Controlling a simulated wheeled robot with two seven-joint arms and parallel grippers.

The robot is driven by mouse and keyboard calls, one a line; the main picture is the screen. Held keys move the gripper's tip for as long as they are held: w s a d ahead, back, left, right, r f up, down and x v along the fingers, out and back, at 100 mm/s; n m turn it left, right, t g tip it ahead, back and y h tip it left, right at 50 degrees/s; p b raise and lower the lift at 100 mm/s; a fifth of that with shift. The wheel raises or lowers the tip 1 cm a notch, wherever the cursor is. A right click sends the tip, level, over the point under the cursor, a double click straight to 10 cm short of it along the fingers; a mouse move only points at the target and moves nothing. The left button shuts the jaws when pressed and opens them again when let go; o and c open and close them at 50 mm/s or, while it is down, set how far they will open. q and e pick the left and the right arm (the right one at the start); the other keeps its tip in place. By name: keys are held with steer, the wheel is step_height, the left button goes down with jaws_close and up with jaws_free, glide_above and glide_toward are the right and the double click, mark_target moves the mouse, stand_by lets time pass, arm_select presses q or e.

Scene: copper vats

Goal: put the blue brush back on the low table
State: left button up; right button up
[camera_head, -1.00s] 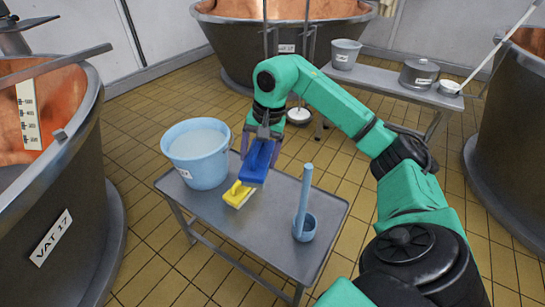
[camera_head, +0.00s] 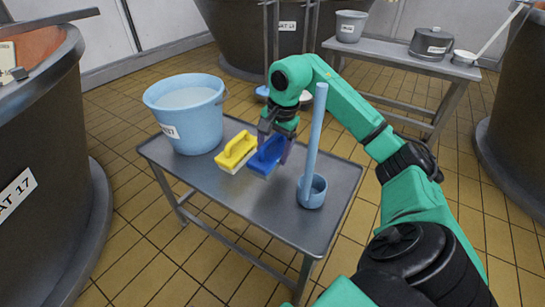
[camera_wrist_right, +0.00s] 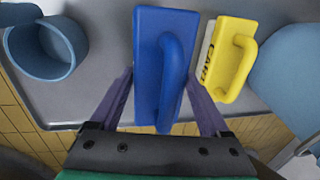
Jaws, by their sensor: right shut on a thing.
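The blue brush (camera_head: 266,157) is at the low table's top, just right of the yellow brush (camera_head: 237,151) and left of the dipper. My right gripper (camera_head: 277,142) is over it from behind, shut on it. In the right wrist view the blue brush (camera_wrist_right: 152,60) lies between the two purple fingers of my gripper (camera_wrist_right: 160,85), with the yellow brush (camera_wrist_right: 229,60) close beside it. The low grey table (camera_head: 250,205) is under both brushes. I cannot tell whether the blue brush touches it. My left gripper is out of view.
A light-blue bucket (camera_head: 190,125) of pale liquid stands on the table's left. A blue dipper (camera_head: 313,190) with a tall upright handle stands at the right. The table's front is clear. A second table (camera_head: 395,62) with pots is behind; a vat (camera_head: 35,190) is at left.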

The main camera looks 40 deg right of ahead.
step_height(320, 180, down, 5)
steer(key=shift+r+b, duration=0.2)
steer(key=shift+b, duration=0.8)
steer(key=shift+r, duration=0.15)
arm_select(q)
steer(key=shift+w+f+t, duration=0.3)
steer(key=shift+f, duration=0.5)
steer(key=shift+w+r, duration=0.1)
arm_select(e)
steer(key=o, duration=1.2)
steer(key=shift+c, duration=0.2)
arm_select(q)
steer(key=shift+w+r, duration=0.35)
